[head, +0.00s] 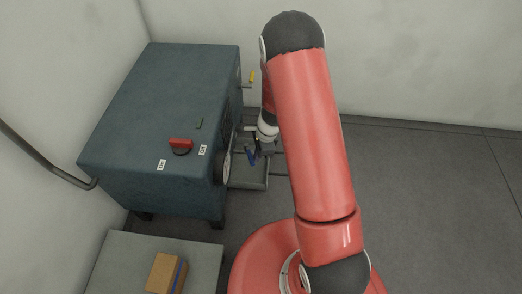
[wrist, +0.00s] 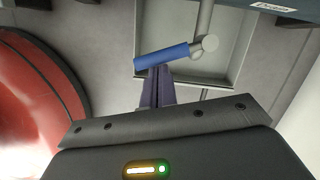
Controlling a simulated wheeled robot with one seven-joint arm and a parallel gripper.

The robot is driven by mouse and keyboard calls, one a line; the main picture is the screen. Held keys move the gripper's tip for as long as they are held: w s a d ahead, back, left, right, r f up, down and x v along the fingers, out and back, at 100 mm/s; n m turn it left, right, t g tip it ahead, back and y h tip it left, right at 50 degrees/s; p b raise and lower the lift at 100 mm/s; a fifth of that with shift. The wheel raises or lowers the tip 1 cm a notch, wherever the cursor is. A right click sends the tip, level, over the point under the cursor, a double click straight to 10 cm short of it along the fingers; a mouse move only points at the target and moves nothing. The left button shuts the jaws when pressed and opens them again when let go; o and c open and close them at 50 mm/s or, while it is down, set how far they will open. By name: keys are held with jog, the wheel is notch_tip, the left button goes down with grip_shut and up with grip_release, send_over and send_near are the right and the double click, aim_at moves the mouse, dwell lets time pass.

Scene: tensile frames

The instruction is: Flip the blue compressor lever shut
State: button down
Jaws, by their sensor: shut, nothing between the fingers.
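The blue lever (wrist: 162,55) shows in the wrist view as a blue handle on a grey round pivot, joined to a grey pipe. It slants down to the left from the pivot. In the head view the blue lever (head: 251,157) is a small blue piece beside the compressor cabinet (head: 155,110), partly hidden by my arm. My gripper (wrist: 157,76) is shut and empty, its fingertips right at the lever's near side. I cannot tell whether they touch it.
A grey tray (head: 248,183) lies below the lever. A yellow handle (head: 251,76) and a round gauge (head: 226,165) sit on the cabinet's right side. A red knob (head: 181,145) is on top. A cardboard box (head: 164,273) stands on a grey surface in front. Floor at right is clear.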

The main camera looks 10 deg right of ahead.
jog(key=m, duration=0.1)
jog(key=a+m, duration=0.1)
jog(key=m, duration=0.1)
jog(key=shift+s+a+t, duration=0.3)
jog(key=shift+a, duration=0.4)
jog(key=shift+s+d+f, duration=0.1)
jog(key=shift+d, duration=0.2)
jog(key=s+d+r+p, duration=0.1)
jog(key=d+r+p, duration=0.1)
jog(key=d+r, duration=0.3)
jog(key=v, duration=0.4)
jog(key=shift+s+a, duration=0.2)
jog(key=shift+s, duration=0.1)
